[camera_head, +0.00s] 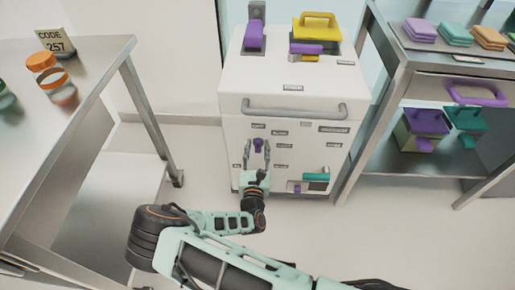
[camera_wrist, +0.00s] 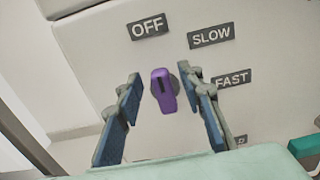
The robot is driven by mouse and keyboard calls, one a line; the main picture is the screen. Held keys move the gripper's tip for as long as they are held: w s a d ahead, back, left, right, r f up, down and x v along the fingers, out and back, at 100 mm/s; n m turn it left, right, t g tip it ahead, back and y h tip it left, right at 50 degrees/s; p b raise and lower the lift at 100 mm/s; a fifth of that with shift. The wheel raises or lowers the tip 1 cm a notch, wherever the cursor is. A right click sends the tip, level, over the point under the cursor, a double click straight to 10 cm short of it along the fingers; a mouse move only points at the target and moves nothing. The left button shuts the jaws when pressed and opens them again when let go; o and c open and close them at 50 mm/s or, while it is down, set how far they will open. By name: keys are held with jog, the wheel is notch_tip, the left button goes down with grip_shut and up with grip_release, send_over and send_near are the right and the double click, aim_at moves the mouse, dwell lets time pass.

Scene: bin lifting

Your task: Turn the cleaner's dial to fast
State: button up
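The white cleaner (camera_head: 293,100) stands at the back middle. Its purple dial (camera_wrist: 165,92) is on the front panel and shows small in the head view (camera_head: 258,145). The dial stands nearly upright, its dark mark at the upper end, towards the OFF label (camera_wrist: 148,26). The SLOW label (camera_wrist: 211,35) is up and right of it, and the FAST label (camera_wrist: 232,78) is to its right. My gripper (camera_wrist: 160,76) is open, with one finger on each side of the dial and visible gaps to it. It also shows in front of the panel (camera_head: 257,155).
Another label (camera_wrist: 240,140) is partly hidden by my right finger. A handle bar (camera_head: 293,108) crosses the cleaner above the dial. A metal table (camera_head: 85,60) stands at left, and a shelf rack (camera_head: 430,88) at right. Floor between the table and cleaner is clear.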

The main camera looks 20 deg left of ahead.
jog(key=shift+c, duration=0.5)
grip_shut()
